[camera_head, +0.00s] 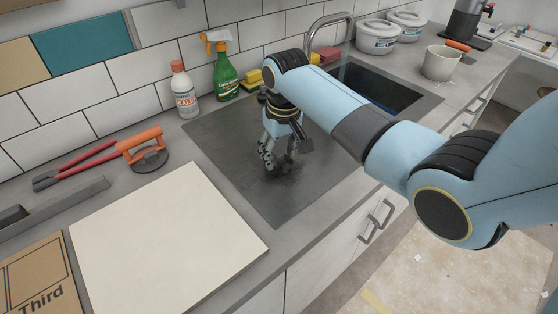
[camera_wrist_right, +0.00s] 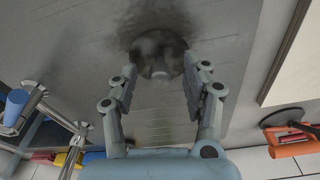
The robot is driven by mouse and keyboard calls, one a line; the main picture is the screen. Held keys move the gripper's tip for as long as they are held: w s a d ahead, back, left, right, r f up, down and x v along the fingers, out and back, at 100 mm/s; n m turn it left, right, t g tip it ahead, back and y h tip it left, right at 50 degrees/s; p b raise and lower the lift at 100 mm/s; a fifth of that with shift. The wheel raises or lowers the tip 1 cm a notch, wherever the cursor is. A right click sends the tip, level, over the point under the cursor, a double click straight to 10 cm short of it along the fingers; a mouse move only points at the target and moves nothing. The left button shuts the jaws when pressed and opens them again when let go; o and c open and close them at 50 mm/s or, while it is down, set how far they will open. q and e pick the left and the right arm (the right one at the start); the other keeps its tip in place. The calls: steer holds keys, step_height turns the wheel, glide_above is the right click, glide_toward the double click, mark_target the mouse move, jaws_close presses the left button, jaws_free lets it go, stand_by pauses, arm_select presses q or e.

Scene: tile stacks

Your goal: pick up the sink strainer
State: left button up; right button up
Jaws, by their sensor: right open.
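The sink strainer (camera_wrist_right: 158,55) shows in the right wrist view as a small round grey piece with a paler middle, on a dark stained patch of the grey drainboard (camera_wrist_right: 75,75). My right gripper (camera_wrist_right: 160,68) is open, with one finger on each side of the strainer's near part in that view. I cannot tell whether the fingers touch it. In the head view my right gripper (camera_head: 277,164) points down over the dark patch, and the strainer there is mostly hidden by the fingers. My left gripper is not in view.
A spray bottle (camera_head: 222,68) and a white bottle (camera_head: 184,92) stand by the wall behind the drainboard. A sink basin (camera_head: 375,88) with a tap (camera_head: 316,38) lies to the right. A pale tile (camera_head: 165,240) and an orange-handled tool (camera_head: 142,146) lie left.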

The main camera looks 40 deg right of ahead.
steer(key=shift+f, duration=0.4)
steer(key=shift+c, duration=0.4)
jaws_close()
